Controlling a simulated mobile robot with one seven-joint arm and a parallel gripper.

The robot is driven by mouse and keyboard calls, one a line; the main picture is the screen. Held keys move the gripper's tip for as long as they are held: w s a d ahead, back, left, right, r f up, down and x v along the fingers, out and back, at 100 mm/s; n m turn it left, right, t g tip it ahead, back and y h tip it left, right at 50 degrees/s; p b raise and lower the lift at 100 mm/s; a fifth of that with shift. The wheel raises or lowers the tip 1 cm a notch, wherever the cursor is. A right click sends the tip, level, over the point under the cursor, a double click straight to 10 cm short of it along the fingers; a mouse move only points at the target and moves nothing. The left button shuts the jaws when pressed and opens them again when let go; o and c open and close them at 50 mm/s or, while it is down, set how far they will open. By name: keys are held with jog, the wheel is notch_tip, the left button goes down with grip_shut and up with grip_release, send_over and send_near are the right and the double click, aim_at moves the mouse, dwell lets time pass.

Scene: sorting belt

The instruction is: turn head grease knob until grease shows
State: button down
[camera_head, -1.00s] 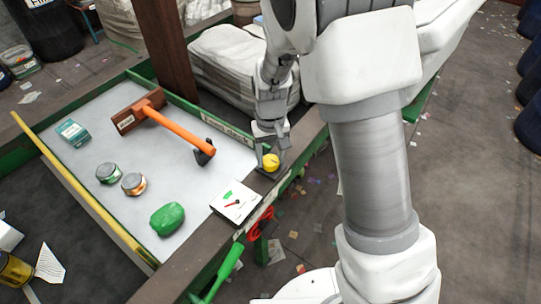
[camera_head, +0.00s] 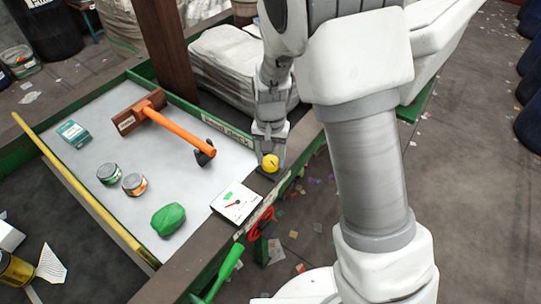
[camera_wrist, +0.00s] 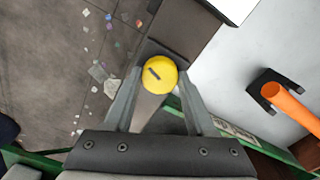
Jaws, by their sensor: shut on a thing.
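A round yellow knob (camera_head: 271,162) sits on a dark base on the bench rail, at the right edge of the grey tray. In the wrist view the knob (camera_wrist: 159,75) shows a short dark slanted mark on its top. My gripper (camera_head: 270,158) points down with one finger on either side of the knob, shut on it; the wrist view shows both fingers (camera_wrist: 160,84) at its sides. A white gauge plate (camera_head: 244,211) with a green patch and a red needle lies on the rail nearby. The needle's exact reading is too small to tell. I see no grease.
A brown post (camera_head: 165,50) stands behind.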

aim_at(271, 161)
jog(key=m+p, duration=0.1)
jog(key=m, duration=0.3)
jog(key=shift+m, duration=0.3)
jog(key=shift+w, duration=0.1)
dwell(0.4)
jog(key=shift+c, duration=1.1)
grip_release()
notch_tip(271, 161, up, 18)
jog(key=shift+f, duration=0.25)
